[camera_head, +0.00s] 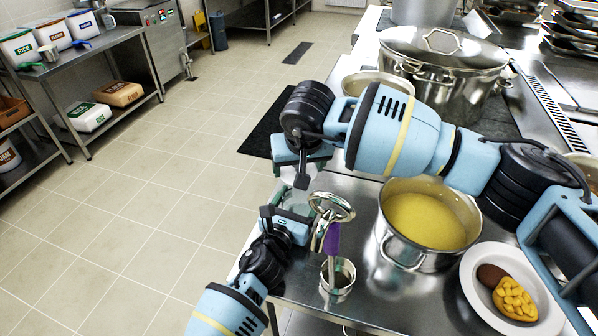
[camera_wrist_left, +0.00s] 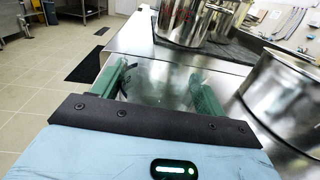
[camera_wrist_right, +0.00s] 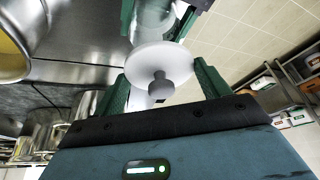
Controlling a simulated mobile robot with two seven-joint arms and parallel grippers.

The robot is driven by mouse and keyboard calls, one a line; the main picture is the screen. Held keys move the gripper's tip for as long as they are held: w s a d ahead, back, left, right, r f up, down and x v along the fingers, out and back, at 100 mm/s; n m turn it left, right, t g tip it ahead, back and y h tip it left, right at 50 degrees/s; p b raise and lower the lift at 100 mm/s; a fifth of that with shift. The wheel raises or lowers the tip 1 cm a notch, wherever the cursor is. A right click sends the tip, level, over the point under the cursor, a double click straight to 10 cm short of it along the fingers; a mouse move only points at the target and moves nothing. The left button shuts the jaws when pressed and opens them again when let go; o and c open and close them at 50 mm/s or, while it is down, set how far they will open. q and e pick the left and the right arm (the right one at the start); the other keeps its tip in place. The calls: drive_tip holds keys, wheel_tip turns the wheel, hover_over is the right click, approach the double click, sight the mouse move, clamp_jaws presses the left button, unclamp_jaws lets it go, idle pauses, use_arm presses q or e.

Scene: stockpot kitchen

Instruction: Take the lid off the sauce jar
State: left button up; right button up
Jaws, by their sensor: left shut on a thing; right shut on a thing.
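The sauce jar is clear glass and shows between my left gripper's green fingers in the left wrist view (camera_wrist_left: 165,88). My left gripper (camera_head: 290,212) is shut on the jar at the counter's left edge. The lid (camera_wrist_right: 160,68) is a pale round disc with a knob, seen in the right wrist view. My right gripper (camera_wrist_right: 162,88) is shut on the lid, its fingers at either side of the rim. It reaches in above the left gripper. The jar shows just beyond the lid; I cannot tell whether they touch. The right arm hides much in the head view.
A pot of yellow soup (camera_head: 425,220) stands right of the jar. A steel utensil holder (camera_head: 338,283) with a ladle and purple-handled tool stands close in front. A white plate of food (camera_head: 482,297) is at the right. A large lidded stockpot (camera_head: 448,85) stands behind. The floor at left is clear.

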use_arm(q)
drive_tip(key=o, duration=1.5)
drive_tip(key=shift+c, duration=0.2)
drive_tip(key=shift+s+a, duration=0.25)
drive_tip(key=shift+s, duration=0.25)
use_arm(e)
drive_tip(key=shift+r, duration=0.3)
use_arm(q)
drive_tip(key=v, duration=0.9)
drive_tip(key=shift+s+a, duration=0.1)
drive_tip(key=shift+s, duration=0.25)
use_arm(e)
drive_tip(key=shift+r, duration=0.65)
use_arm(q)
drive_tip(key=shift+s+a, duration=0.2)
drive_tip(key=shift+s, duration=0.35)
